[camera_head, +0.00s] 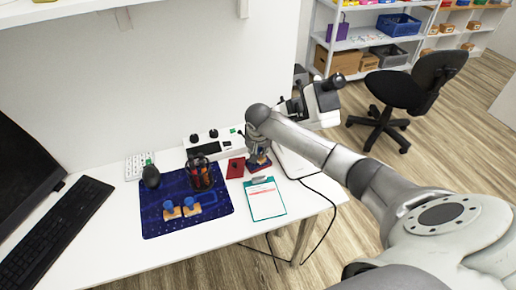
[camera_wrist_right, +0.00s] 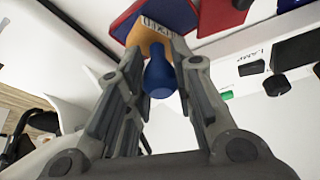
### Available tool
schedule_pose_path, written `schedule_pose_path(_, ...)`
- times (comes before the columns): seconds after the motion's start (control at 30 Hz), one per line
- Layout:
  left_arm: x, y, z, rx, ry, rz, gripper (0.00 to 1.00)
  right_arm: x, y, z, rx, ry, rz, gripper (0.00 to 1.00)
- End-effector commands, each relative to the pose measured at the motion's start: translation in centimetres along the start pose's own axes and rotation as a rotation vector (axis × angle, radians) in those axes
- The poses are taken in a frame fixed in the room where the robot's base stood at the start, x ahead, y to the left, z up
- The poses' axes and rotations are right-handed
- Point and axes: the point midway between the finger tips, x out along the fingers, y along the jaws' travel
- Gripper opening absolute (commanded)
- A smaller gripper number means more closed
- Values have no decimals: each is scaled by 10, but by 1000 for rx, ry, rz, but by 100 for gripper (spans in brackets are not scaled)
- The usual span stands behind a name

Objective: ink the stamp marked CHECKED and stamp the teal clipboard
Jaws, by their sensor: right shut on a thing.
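My right gripper (camera_head: 258,157) is shut on a stamp with a blue handle (camera_wrist_right: 158,77) and a wooden block. Its label shows in the right wrist view but I cannot read it surely. The stamp is at an open ink pad (camera_wrist_right: 126,22), red-cased with a blue surface; whether it touches the pad is hard to tell. In the head view the gripper partly hides the ink pad. The teal clipboard (camera_head: 280,208) with a white sheet lies just in front of the gripper. Two other stamps, a left one (camera_head: 170,211) and a right one (camera_head: 191,208), stand on the blue mat. My left gripper is out of view.
A dark pen cup (camera_head: 200,176) and mouse (camera_head: 150,176) are on or by the blue mat (camera_head: 215,212). A red flat piece (camera_head: 236,168) lies left of the gripper. A control box (camera_head: 213,145) and microscope (camera_head: 322,103) stand behind. A keyboard (camera_head: 55,228) is at left.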

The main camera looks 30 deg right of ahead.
Motion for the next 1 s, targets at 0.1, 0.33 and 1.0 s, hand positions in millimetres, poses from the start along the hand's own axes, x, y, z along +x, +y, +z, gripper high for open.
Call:
schedule_pose_path(0.1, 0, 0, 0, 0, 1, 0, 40, 0, 0, 0, 0, 0, 0, 8)
schedule_pose_path(0.33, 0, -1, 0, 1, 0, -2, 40, 0, 0, 0, 0, 0, 0, 8)
schedule_pose_path(1.0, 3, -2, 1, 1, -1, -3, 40, 8, 0, 3, 0, 0, 1, 8)
